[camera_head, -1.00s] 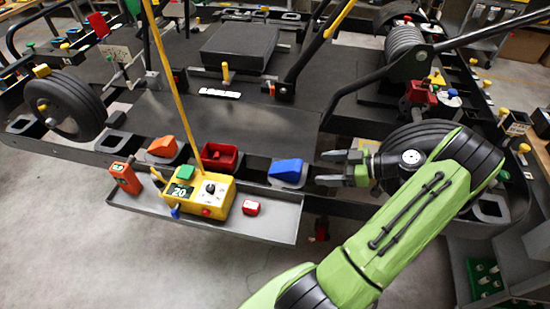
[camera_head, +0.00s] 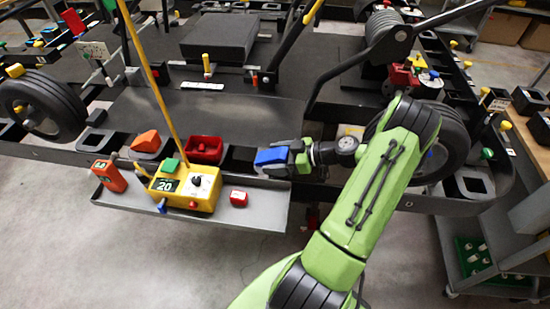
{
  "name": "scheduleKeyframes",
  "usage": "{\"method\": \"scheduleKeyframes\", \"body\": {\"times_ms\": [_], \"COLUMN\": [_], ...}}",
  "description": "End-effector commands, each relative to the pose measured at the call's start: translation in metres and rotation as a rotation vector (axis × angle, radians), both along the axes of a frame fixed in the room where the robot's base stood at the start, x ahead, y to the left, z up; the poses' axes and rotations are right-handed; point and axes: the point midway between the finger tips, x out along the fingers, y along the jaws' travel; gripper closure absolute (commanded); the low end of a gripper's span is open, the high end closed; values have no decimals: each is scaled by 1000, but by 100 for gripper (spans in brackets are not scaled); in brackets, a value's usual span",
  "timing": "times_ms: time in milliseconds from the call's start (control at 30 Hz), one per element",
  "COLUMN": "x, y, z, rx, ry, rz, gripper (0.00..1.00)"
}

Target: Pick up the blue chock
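The blue chock (camera_head: 271,157) is at the front rim of the kart stand, right of the red bin. My gripper (camera_head: 287,156) reaches in from the right, with its fingers at the right end of the chock. It appears shut on the chock, which sits slightly higher than the dark holder by the rim. The fingertips are partly hidden by the chock and the green and grey gripper parts.
An orange chock (camera_head: 147,141) and the red bin (camera_head: 204,150) stand to the left on the rim. A grey tray (camera_head: 262,203) below holds a yellow control box (camera_head: 190,190), a red block (camera_head: 239,198) and an orange device (camera_head: 108,175). A wheel (camera_head: 446,145) is right of my gripper.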

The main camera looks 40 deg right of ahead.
Motion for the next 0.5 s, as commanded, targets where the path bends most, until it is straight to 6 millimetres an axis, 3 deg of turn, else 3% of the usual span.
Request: {"method": "scheduleKeyframes", "body": {"times_ms": [33,333,500], "x": [0,0,0], "y": [0,0,0], "z": [0,0,0], "rx": [0,0,-1], "ry": [0,0,0], "rz": [0,0,0], "gripper": [30,76,78]}}
